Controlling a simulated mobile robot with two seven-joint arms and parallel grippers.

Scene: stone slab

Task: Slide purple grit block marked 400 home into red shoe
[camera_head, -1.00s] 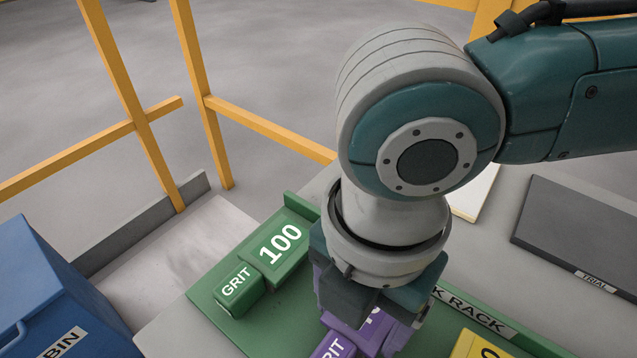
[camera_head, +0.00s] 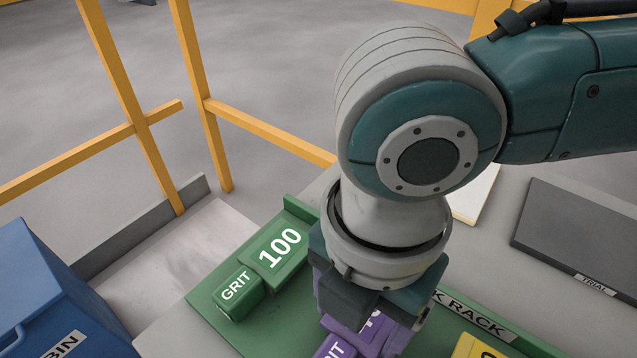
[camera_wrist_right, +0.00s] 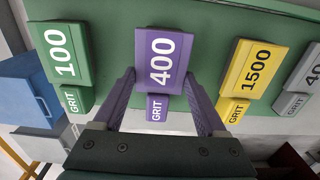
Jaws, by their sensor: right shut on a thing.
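The purple grit block marked 400 (camera_wrist_right: 160,60) lies on the green rack (camera_wrist_right: 110,50) in the right wrist view. In the head view its purple end (camera_head: 369,335) shows below my right gripper (camera_head: 368,305), which covers much of it. My right gripper (camera_wrist_right: 160,82) has one purple-grey finger along each side of the block and is shut on it. A dark red thing (camera_wrist_right: 292,160) shows in the lower right corner of the wrist view; I cannot tell whether it is the red shoe. My left gripper is not in view.
The green 100 block (camera_head: 278,250) and yellow 1500 block (camera_wrist_right: 250,70) flank the purple one. A grey block (camera_wrist_right: 310,75) stands beyond the yellow. A blue bin (camera_head: 60,290) is at left, a dark plate marked TRIAL (camera_head: 580,235) at right. Yellow rails (camera_head: 270,132) stand behind.

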